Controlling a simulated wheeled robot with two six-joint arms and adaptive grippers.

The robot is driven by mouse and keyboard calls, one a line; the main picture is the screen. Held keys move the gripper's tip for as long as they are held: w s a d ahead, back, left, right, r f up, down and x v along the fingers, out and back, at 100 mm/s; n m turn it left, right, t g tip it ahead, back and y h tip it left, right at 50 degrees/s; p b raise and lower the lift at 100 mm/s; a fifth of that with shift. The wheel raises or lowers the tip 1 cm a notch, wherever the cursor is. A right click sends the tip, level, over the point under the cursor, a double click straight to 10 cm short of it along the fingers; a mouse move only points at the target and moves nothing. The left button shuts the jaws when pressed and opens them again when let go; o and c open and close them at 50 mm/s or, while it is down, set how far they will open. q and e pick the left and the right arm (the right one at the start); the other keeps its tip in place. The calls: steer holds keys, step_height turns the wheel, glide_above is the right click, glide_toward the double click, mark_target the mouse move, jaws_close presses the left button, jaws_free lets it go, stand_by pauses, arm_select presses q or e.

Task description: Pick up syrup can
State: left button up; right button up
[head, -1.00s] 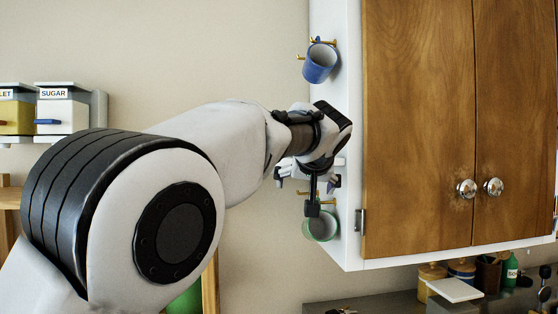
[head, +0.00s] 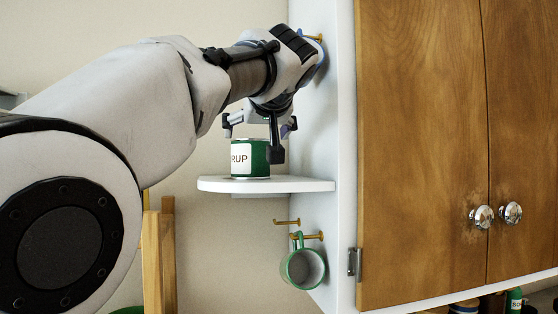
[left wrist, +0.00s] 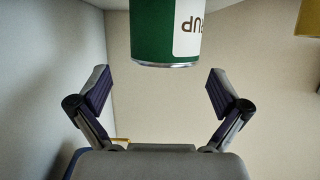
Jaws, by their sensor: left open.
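The green syrup can (head: 243,160) with a white label reading "RUP" stands upright on a small white shelf (head: 312,186) on the cabinet's side. My left gripper (head: 254,136) is open around the can's upper part in the head view, and one dark finger hides part of its right side. In the left wrist view the can (left wrist: 160,35) shows upside down at the top, beyond and between the spread fingers of the gripper (left wrist: 157,93). No contact with the can is visible. My right gripper is not in view.
The white cabinet side (head: 338,130) is close to the right of my left gripper. A green mug (head: 303,268) hangs on a hook below the shelf. A blue mug (head: 319,58) is mostly hidden behind my wrist. Wooden doors (head: 425,130) fill the right.

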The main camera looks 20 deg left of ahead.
arm_select(q)
steer(key=shift+s+a, duration=0.15)
steer(key=shift+s, duration=0.05)
steer(key=shift+w+a+f+p, duration=0.15)
steer(key=shift+a+p, duration=0.15)
steer(key=shift+p, duration=0.05)
steer(key=x, duration=0.5)
steer(key=shift+w+f+p, duration=0.25)
steer(key=shift+f+p, duration=0.1)
steer(key=shift+f, duration=0.05)
steer(key=shift+s+d+r, duration=0.1)
steer(key=shift+s+r, duration=0.05)
steer(key=shift+s, duration=0.05)
steer(key=shift+s+d+r, duration=0.15)
steer(key=shift+s+d, duration=0.05)
steer(key=shift+s, duration=0.1)
steer(key=c, duration=0.5)
steer(key=shift+s+d+r, duration=0.1)
steer(key=shift+s, duration=0.1)
steer(key=c, duration=1)
steer(key=shift+w, duration=0.3)
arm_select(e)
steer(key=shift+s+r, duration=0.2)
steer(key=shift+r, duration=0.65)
